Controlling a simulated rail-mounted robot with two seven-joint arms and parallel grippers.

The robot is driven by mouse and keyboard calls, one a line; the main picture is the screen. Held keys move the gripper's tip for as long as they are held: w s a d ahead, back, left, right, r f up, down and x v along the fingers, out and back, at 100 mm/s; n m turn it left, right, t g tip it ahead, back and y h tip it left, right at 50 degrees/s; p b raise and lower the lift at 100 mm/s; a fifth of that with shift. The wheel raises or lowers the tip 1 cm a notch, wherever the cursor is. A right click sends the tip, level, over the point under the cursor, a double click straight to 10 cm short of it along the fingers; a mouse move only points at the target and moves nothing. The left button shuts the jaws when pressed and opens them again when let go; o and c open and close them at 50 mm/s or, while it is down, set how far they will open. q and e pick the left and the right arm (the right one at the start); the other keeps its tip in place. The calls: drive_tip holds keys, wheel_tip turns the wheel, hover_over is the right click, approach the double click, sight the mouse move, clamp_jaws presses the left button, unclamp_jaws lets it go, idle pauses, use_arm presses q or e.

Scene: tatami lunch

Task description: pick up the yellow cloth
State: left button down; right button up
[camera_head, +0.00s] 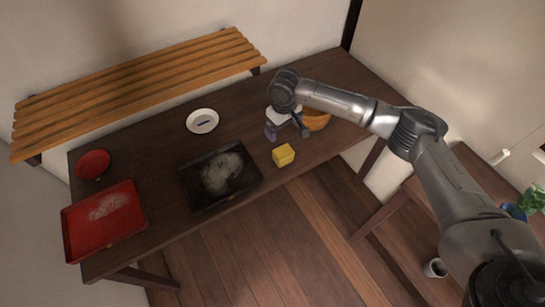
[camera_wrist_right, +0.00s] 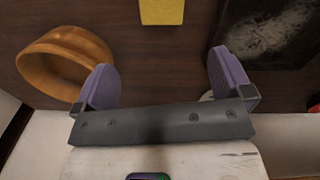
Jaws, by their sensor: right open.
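The yellow cloth (camera_head: 283,155) is a small folded block on the dark wooden table, near its front edge and right of the black tray. It also shows at the top of the right wrist view (camera_wrist_right: 162,11), cut off by the frame edge. My right gripper (camera_head: 288,133) is above the table, a little behind the cloth. Its two purple-padded fingers (camera_wrist_right: 162,85) are wide apart with nothing between them. The cloth is ahead of the fingertips, not touching them as far as I can tell. My left gripper is not in view.
An orange-brown bowl (camera_head: 317,119) stands right of the gripper. The black tray (camera_head: 191,190) is left of the cloth. A white plate (camera_head: 203,121), red bowl (camera_head: 93,164) and red tray (camera_head: 103,235) are farther left. A slatted wooden shelf (camera_head: 140,88) runs along the wall.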

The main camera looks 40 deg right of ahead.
sight(283, 151)
drive_tip(key=shift+m, duration=0.9)
drive_tip(key=f, duration=0.3)
drive_tip(key=f+b, duration=0.1)
drive_tip(key=f, duration=0.1)
drive_tip(key=f+b, duration=0.1)
drive_tip(key=f, duration=0.2)
drive_tip(key=shift+s+a+f, duration=0.2)
drive_tip(key=shift+s+f, duration=0.1)
drive_tip(key=shift+s+d+f+b, duration=0.1)
drive_tip(key=shift+f+b, duration=0.45)
drive_tip(key=shift+f, duration=0.75)
drive_tip(key=shift+s+d+f+b, duration=0.1)
drive_tip(key=shift+f+b, duration=0.4)
drive_tip(key=shift+f, duration=0.8)
drive_tip(key=shift+w, duration=0.1)
drive_tip(key=shift+c, duration=0.5)
drive_tip(key=c, duration=1)
drive_tip(key=shift+o, duration=0.2)
